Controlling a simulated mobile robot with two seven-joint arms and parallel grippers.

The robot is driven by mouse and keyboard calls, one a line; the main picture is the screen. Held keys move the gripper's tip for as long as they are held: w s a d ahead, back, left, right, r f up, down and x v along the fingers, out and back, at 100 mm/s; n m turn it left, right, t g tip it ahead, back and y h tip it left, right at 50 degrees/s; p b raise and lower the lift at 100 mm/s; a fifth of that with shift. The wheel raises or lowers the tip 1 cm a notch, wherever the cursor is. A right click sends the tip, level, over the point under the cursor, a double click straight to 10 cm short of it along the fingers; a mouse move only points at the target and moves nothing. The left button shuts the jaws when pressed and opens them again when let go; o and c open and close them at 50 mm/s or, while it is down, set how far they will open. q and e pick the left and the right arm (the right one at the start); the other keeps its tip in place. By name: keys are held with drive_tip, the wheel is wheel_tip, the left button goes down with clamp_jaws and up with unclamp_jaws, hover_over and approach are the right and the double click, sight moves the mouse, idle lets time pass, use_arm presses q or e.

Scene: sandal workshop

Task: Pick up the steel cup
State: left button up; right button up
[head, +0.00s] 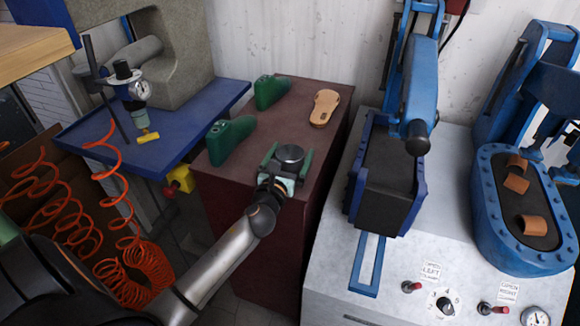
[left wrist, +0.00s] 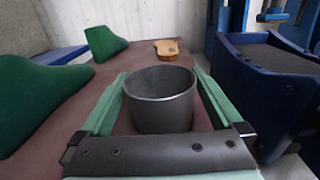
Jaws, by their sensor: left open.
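The steel cup (head: 290,155) is a grey metal cup standing upright on the dark red cabinet top (head: 282,103). In the left wrist view the cup (left wrist: 160,108) stands between the two green fingers, with its open mouth up. My left gripper (head: 287,165) is open around the cup, with one finger on each side. In the left wrist view a small gap shows beside the cup toward the fingertips of the gripper (left wrist: 160,85); whether a finger touches it I cannot tell. My right gripper is not in view.
Two green shoe lasts (head: 230,139) (head: 270,91) and a tan sandal sole (head: 324,107) lie on the same top. A blue press (head: 388,170) stands close on the right. A blue table (head: 165,140) and orange coiled hoses (head: 120,270) are at the left.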

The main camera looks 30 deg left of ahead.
use_arm(q)
drive_tip(key=shift+x, duration=1.05)
drive_tip(key=shift+r, duration=0.1)
drive_tip(key=c, duration=1.3)
